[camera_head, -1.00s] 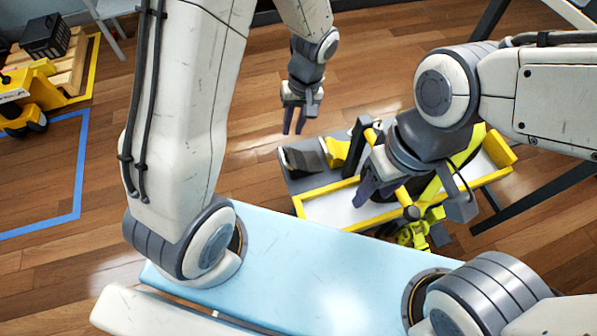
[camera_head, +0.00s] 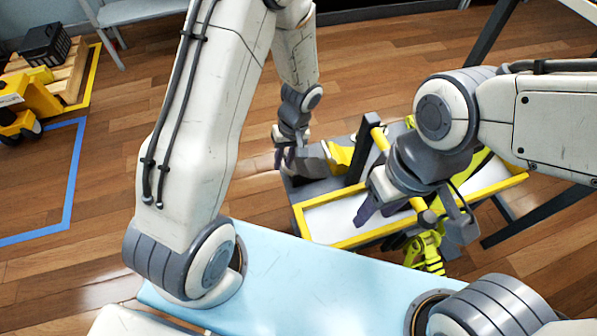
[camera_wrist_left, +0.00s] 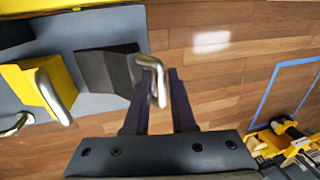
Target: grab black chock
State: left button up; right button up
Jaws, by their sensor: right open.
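The black chock (camera_wrist_left: 108,70) lies on the grey deck of a cart in the left wrist view, with a bent metal handle (camera_wrist_left: 156,72) at its right end. In the head view the black chock (camera_head: 313,160) is beside my left gripper (camera_head: 284,158), which partly covers it. My left gripper (camera_wrist_left: 158,92) is open, its two dark fingers on either side of the handle. I cannot tell whether they touch it. My right gripper (camera_head: 374,200) is open above the cart's yellow-rimmed tray, with part of it hidden behind its own wrist.
A yellow chock (camera_wrist_left: 38,88) with its own metal handle sits left of the black one. The yellow-framed cart (camera_head: 330,240) has a dark upright post (camera_head: 362,148) and a yellow bar. A pallet with a black crate (camera_head: 45,45) stands far left. Open wooden floor lies between.

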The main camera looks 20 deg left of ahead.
pick_arm(q)
jog(key=shift+x, duration=0.75)
jog(key=shift+r, duration=0.1)
grip_shut()
jog(key=shift+w, duration=0.1)
dwell(0.6)
